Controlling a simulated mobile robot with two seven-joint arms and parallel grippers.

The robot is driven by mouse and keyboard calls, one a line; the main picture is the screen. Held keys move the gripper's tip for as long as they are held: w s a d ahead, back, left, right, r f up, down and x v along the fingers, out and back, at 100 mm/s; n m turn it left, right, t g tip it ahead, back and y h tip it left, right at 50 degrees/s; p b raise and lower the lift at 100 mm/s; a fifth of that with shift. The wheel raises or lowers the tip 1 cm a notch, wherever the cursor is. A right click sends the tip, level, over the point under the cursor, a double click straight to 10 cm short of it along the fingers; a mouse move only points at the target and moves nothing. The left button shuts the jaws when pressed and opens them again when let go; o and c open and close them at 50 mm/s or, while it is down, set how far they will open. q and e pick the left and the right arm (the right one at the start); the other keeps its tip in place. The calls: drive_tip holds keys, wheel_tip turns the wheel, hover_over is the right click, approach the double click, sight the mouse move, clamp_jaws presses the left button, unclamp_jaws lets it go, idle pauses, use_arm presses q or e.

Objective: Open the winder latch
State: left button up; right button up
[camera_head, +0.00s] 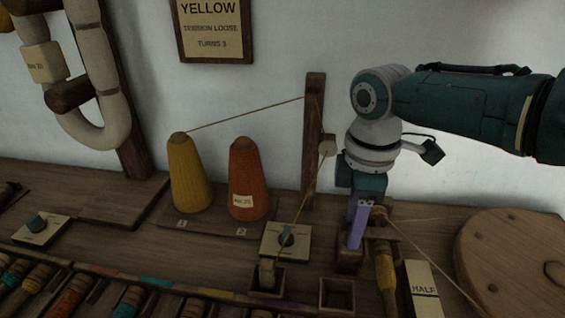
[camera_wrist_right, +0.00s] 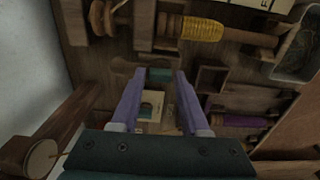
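My right gripper (camera_head: 357,225) points down beside the winder's spindle, which carries a yellow-wound bobbin (camera_head: 385,268). In the right wrist view its two purple fingers (camera_wrist_right: 157,88) stand apart with nothing held between them. A small wooden block (camera_head: 349,262) lies just below the fingertips; contact cannot be told. A teal piece (camera_wrist_right: 159,75) shows between the fingertips in the wrist view; I cannot tell for sure whether it is the latch. The yellow bobbin also shows there (camera_wrist_right: 202,28), beyond the fingertips. The round wooden wheel (camera_head: 515,262) stands at the right. My left gripper is out of view.
Yellow (camera_head: 188,175) and orange (camera_head: 247,180) cones stand farther left. A thread runs by the upright post (camera_head: 312,140). A "HALF" block (camera_head: 425,290) is at right.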

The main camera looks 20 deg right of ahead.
drive_tip(key=shift+o, duration=1.4)
wheel_tip(320, 180, up, 10)
drive_tip(key=p, duration=0.4)
drive_tip(key=shift+p, duration=0.3)
